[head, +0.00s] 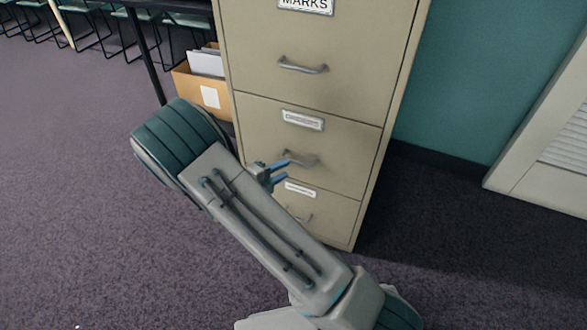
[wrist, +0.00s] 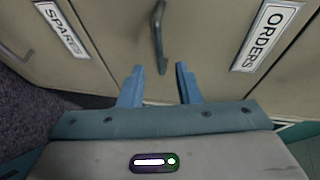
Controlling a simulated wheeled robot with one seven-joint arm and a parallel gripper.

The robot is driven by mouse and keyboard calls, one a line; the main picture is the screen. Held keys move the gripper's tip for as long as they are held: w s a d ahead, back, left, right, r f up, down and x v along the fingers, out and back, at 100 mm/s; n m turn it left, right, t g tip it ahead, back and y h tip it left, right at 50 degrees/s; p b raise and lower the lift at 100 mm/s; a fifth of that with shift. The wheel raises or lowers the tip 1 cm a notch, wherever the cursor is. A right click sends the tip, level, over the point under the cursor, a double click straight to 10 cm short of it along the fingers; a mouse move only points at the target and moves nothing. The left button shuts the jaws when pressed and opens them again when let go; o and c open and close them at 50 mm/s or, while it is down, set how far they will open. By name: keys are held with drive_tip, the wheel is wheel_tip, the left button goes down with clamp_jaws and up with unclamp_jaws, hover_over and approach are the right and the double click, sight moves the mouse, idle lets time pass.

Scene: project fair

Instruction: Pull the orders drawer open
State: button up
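The orders drawer (head: 340,144) is the middle drawer of a beige filing cabinet and looks shut. Its white label (wrist: 266,36) reads ORDERS in the wrist view; the print is too small in the head view. Its grey bar handle (head: 300,158) also shows in the wrist view (wrist: 157,35), with one end lined up between my fingertips. My gripper (head: 287,169) is open and empty in front of the drawer, its blue fingers (wrist: 159,69) apart on either side of that handle end. I cannot tell whether the fingertips reach past the handle.
The MARKS drawer (head: 335,58) is above and the SPARES drawer (wrist: 62,28) below, both seeming shut. A cardboard box (head: 203,93) with papers stands left of the cabinet. A white slatted panel (head: 545,150) is at right. Carpet (head: 80,200) is clear at left.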

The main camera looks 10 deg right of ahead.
sight(293, 164)
drive_tip(key=b+x, duration=0.1)
drive_tip(key=x, duration=0.4)
drive_tip(key=shift+w+d+f, duration=0.1)
drive_tip(key=shift+w+d, duration=0.05)
drive_tip(key=shift+d, duration=0.05)
clamp_jaws()
